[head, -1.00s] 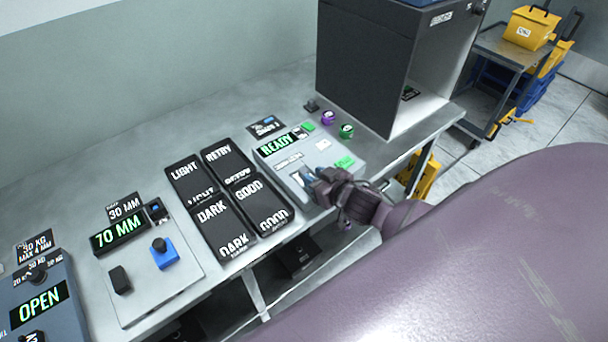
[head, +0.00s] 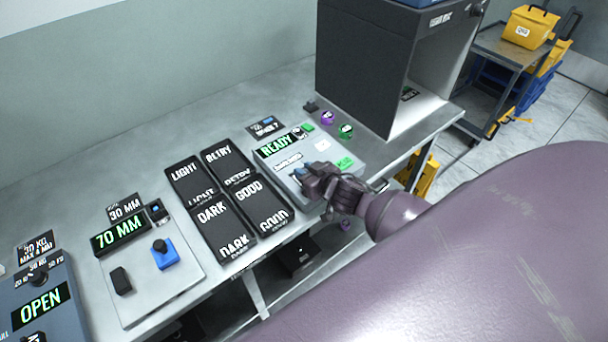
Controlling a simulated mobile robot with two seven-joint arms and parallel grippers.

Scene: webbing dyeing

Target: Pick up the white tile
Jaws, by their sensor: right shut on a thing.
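My right gripper (head: 312,172) is over the near part of the grey device with the READY display (head: 277,145). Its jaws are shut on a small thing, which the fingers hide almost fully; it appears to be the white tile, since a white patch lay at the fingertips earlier. I cannot tell whether it is clear of the device surface. My left gripper is not in view.
Black trays marked LIGHT, RETRY, DARK (head: 222,228) and GOOD stand left of the device. Further left are a 70 MM panel (head: 150,280) and an OPEN panel (head: 40,305). A dark cabinet (head: 362,70) stands behind right. The bench's back left is clear.

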